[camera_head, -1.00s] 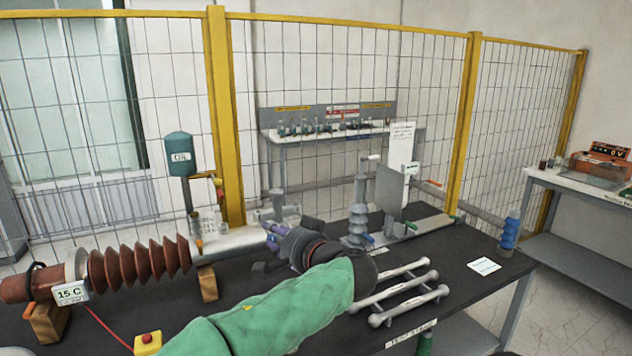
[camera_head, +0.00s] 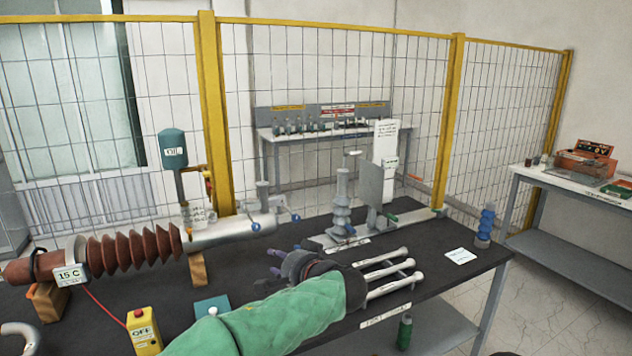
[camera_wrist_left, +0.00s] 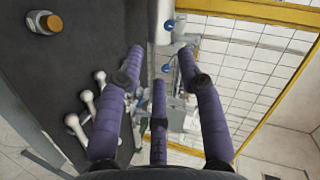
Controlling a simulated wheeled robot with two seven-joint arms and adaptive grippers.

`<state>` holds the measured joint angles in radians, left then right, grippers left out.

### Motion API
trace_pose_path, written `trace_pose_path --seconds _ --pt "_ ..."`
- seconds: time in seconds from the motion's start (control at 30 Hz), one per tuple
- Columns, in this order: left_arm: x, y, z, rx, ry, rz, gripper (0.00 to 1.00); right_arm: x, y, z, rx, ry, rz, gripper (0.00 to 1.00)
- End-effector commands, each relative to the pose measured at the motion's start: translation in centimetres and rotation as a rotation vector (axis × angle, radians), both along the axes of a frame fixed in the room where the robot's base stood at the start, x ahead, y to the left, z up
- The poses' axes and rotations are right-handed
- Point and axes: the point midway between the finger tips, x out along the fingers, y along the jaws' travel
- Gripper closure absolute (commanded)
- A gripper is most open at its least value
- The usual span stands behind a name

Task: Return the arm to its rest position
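My left arm in its green sleeve reaches over the dark test table (camera_head: 440,262) from the bottom of the head view. Its left gripper (camera_head: 278,262) has purple fingers and shows just above the table, left of the rack of white rods. In the left wrist view the fingers of the left gripper (camera_wrist_left: 160,65) are spread apart with nothing held between them. My right gripper is not in view.
A ribbed brown bushing (camera_head: 135,250) lies at the left, with a yellow box (camera_head: 143,330) in front. White rods (camera_head: 395,272) lie right of my gripper. A grey insulator stand (camera_head: 342,205) is behind. A yellow-framed fence (camera_head: 210,110) closes the back.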

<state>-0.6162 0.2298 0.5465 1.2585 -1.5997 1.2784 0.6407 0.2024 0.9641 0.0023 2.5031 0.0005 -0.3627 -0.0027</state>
Motion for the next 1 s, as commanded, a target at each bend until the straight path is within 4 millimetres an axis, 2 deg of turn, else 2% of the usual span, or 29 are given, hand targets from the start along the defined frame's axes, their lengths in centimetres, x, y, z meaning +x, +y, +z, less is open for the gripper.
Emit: trace_pose_path --seconds 0.03,0.17,0.27,0.37,0.4,0.53,0.67,0.77,0.9,1.0 --pt "0.2 0.1 -1.6 -0.003 0.036 -0.009 0.63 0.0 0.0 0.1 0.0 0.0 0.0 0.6" --pt "0.5 0.0 -5.8 -0.022 0.134 -0.043 0.63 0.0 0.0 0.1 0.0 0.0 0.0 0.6" --pt "0.5 0.0 -10.3 -0.05 0.238 -0.075 0.63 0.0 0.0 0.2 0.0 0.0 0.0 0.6" --pt "-0.2 0.0 -16.0 -0.099 0.367 -0.111 0.63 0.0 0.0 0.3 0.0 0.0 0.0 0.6" --pt "-0.7 0.0 -18.5 -0.126 0.423 -0.126 0.63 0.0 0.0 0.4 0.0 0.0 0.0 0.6" --pt "-3.2 0.0 -26.2 -0.23 0.593 -0.164 0.63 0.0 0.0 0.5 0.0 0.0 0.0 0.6" --pt "-6.8 -0.2 -33.3 -0.365 0.749 -0.186 0.63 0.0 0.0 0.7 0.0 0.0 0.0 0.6" --pt "-10.4 -0.4 -38.4 -0.498 0.858 -0.185 0.63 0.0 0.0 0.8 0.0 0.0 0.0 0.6" --pt "-16.8 -1.0 -45.1 -0.744 0.984 -0.143 0.63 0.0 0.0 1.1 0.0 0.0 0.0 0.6" --pt "-21.9 -1.4 -48.9 -0.956 1.025 -0.06 0.63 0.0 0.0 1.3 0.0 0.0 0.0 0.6"
